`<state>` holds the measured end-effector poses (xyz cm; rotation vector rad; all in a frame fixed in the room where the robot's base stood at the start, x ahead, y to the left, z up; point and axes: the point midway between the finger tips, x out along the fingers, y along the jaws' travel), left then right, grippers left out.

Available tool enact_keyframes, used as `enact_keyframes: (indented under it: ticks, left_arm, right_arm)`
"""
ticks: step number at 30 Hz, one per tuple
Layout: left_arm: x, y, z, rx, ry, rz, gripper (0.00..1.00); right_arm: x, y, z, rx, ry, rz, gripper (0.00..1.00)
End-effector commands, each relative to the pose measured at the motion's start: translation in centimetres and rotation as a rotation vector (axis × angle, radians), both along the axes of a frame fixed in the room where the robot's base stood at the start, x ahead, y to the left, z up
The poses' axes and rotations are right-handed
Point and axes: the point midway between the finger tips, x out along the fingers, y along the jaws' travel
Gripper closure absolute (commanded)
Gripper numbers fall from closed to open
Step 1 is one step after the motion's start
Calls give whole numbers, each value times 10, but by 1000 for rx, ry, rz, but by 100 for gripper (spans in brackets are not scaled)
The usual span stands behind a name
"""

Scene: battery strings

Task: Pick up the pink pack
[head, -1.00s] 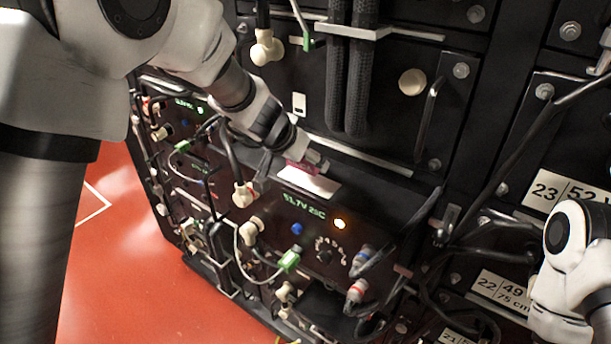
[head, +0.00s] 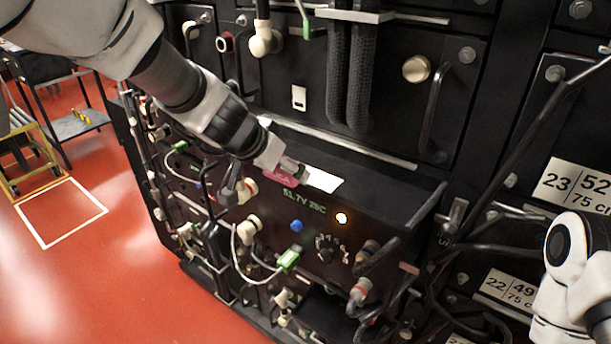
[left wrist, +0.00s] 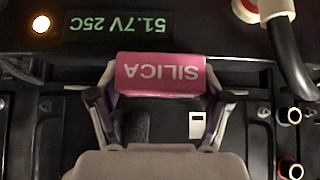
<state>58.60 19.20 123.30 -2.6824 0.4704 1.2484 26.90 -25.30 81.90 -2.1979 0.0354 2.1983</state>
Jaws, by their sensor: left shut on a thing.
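The pink pack (left wrist: 160,75) carries the word SILICA and sits between the two fingers of my left gripper (left wrist: 160,95) in the left wrist view. In the head view the pink pack (head: 284,179) shows at the tip of my left gripper (head: 290,170), just in front of the top front edge of the black battery unit. The left gripper is shut on it. Whether the pack touches the unit I cannot tell. My right arm shows at the right edge of the head view; its gripper is out of frame.
The battery unit's panel has a green 51.7V 25C display (head: 305,201), a lit amber lamp (head: 341,218), a knob (head: 325,249) and cable plugs. A white label (head: 322,180) lies on its top. Cables crowd the right. Red floor is open at left.

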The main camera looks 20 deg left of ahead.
Motion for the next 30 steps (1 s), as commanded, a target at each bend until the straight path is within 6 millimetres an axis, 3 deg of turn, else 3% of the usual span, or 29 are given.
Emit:
enact_keyframes:
  ticks: [19, 30]
  left_arm:
    - [-43, 16, -1, 0, -1, -1, 57]
    - [-47, 17, -2, 1, 0, -1, 57]
  right_arm:
    - [0, 0, -17, 0, 0, 0, 100]
    - [0, 0, -19, 0, 0, 0, 100]
